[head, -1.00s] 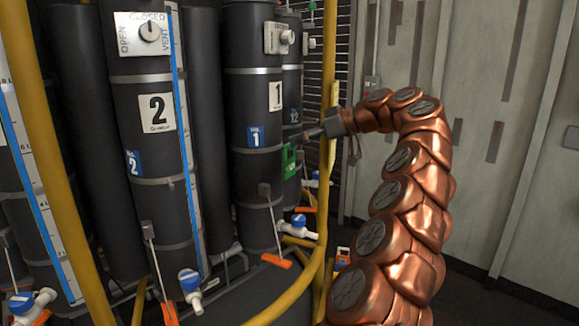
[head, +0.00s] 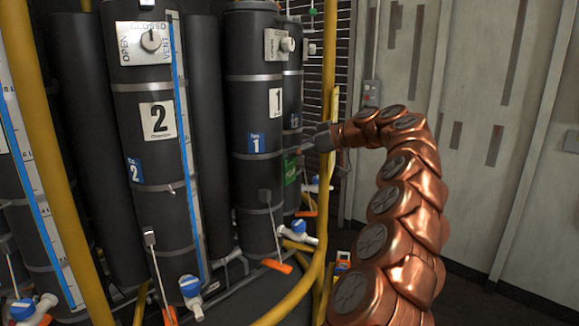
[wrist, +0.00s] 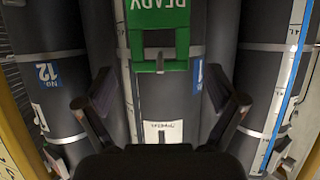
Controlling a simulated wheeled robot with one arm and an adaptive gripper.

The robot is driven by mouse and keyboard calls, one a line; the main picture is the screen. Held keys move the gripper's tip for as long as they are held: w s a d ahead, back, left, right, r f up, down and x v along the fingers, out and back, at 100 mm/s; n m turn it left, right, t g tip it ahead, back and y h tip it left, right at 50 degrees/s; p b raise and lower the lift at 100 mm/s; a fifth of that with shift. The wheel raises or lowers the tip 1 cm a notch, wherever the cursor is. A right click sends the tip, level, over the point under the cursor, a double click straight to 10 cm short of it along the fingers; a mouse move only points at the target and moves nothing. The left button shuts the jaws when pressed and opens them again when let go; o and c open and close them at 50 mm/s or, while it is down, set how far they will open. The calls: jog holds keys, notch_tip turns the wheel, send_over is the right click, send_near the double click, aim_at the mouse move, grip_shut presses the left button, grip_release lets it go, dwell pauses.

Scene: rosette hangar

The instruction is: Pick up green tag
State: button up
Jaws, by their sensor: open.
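The tag is not between the fingertips. In the head view my gripper (head: 303,149) is small and dark, just above and right of the tag.
Cylinder 1 (head: 255,195) and cylinder 2 (head: 150,210) stand close together at left. A yellow pipe (head: 327,110) runs upright right of the tag. Blue-handled valves (head: 298,225) and orange handles sit low. A pale panelled wall (head: 480,80) is at right.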

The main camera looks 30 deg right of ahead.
jog(key=shift+p+x, duration=0.45)
jog(key=shift+x, duration=1.05)
jog(key=shift+s, duration=0.1)
jog(key=shift+c, duration=0.2)
jog(key=c, duration=1)
